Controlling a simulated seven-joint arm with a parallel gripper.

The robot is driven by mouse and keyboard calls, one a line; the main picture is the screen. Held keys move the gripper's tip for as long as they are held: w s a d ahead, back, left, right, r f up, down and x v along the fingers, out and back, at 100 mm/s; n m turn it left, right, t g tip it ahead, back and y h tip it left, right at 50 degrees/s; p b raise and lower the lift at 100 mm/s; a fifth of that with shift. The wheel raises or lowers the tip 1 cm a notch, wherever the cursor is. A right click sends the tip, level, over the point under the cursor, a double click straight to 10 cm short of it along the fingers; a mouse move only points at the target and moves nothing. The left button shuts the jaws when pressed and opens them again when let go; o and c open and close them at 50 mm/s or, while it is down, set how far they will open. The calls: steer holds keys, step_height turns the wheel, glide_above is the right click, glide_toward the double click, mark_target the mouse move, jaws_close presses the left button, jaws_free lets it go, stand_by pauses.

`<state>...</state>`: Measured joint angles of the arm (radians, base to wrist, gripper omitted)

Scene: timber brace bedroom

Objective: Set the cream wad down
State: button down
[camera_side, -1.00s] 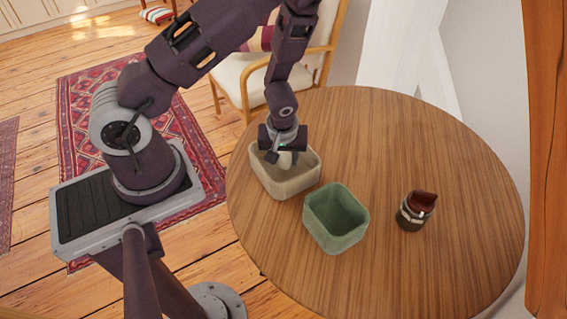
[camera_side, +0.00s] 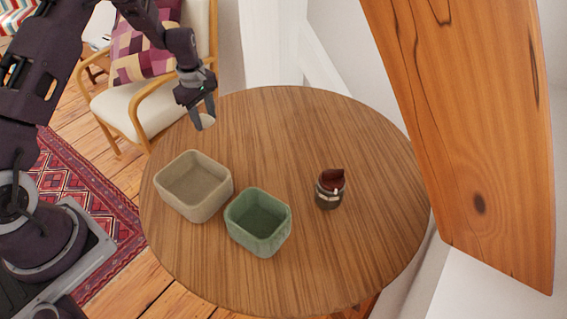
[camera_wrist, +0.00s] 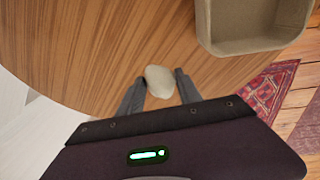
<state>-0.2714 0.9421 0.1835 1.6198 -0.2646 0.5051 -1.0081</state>
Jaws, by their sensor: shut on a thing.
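The cream wad (camera_side: 207,121) is a small pale rounded lump. My gripper (camera_side: 203,113) is shut on it, near the far left edge of the round table, beyond the beige bin. The wrist view shows the cream wad (camera_wrist: 159,81) between the two fingertips of my gripper (camera_wrist: 158,88). It appears held above the tabletop; its exact height is hard to tell. The beige bin (camera_side: 209,207) is open and looks empty inside.
A green bin (camera_side: 261,241) stands beside the beige one, also looking empty. A small dark pot with a red-brown top (camera_side: 329,190) stands to the right. The wooden table (camera_side: 350,260) is otherwise clear. A cushioned chair (camera_side: 150,105) and a timber brace (camera_side: 470,110) flank it.

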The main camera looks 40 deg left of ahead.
steer(key=n, duration=0.2)
glide_above(219, 136)
steer(key=s, duration=0.1)
steer(key=shift+h, duration=0.3)
steer(key=f, duration=0.9)
steer(key=shift+w+d, duration=0.1)
steer(key=shift+w, duration=0.15)
steer(key=shift+f, duration=0.15)
steer(key=c, duration=0.8)
jaws_free()
